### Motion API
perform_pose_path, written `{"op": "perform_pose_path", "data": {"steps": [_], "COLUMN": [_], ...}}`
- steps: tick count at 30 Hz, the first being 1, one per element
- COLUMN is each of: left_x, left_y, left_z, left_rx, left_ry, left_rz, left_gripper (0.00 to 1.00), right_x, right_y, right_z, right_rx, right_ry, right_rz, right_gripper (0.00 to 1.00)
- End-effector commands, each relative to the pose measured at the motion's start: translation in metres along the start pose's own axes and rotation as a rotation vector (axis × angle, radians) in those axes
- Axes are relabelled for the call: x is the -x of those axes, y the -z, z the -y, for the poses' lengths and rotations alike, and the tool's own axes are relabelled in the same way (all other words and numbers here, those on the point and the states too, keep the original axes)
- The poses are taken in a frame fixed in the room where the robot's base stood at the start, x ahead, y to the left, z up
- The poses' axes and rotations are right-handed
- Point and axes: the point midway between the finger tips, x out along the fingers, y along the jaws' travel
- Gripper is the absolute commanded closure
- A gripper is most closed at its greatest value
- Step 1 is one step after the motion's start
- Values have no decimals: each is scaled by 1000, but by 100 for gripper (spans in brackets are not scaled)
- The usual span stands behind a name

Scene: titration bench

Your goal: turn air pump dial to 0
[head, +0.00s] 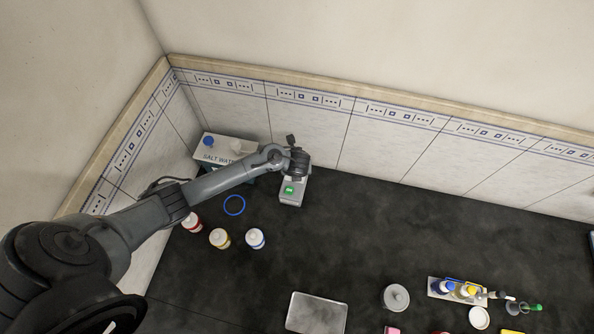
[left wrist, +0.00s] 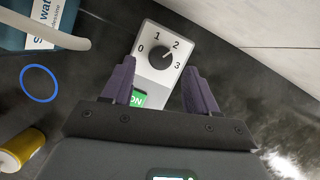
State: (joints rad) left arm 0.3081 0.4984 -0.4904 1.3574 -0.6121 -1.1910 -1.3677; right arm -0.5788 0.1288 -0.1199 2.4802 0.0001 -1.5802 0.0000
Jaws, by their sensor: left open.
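The air pump (head: 291,194) is a small light grey box near the back wall with a green panel on it. In the left wrist view, the pump's black round dial (left wrist: 160,55) has the numbers 0 to 3 around it, and its pointer appears to face 2. A green ON panel (left wrist: 137,98) is below the dial, partly hidden by a finger. My left gripper (left wrist: 159,72) is open and empty, its purple fingers either side of the pump's lower part and short of the dial. In the head view, my left gripper (head: 297,163) is above the pump's back part.
A salt water container (head: 220,150) stands left of the pump by the wall. A blue ring (head: 234,205) and several capped bottles (head: 256,239) are front left. A grey tray (head: 316,313) and a small rack (head: 457,289) are farther right. The counter right of the pump is clear.

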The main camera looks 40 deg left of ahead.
Motion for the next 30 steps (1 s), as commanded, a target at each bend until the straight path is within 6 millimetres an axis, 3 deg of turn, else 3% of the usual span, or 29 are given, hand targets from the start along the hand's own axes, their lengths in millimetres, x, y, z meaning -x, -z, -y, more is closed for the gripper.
{"op": "perform_pose_path", "data": {"steps": [3, 9, 21, 30], "left_x": [-18, -35, -39, -39], "left_y": [0, 0, 0, 0], "left_z": [0, 1, 1, 0], "left_rx": [1, 2, 1, 1], "left_ry": [-1, 1, 2, 1], "left_rz": [1, 0, 1, 1], "left_gripper": [41, 41, 41, 87], "right_x": [-4, -6, -6, -6], "right_y": [-1, -2, -2, -2], "right_z": [0, 1, 3, 3], "right_rx": [0, -3, -11, -11], "right_ry": [0, 2, 9, 9], "right_rz": [0, 0, 0, 0], "right_gripper": [100, 100, 100, 100]}}
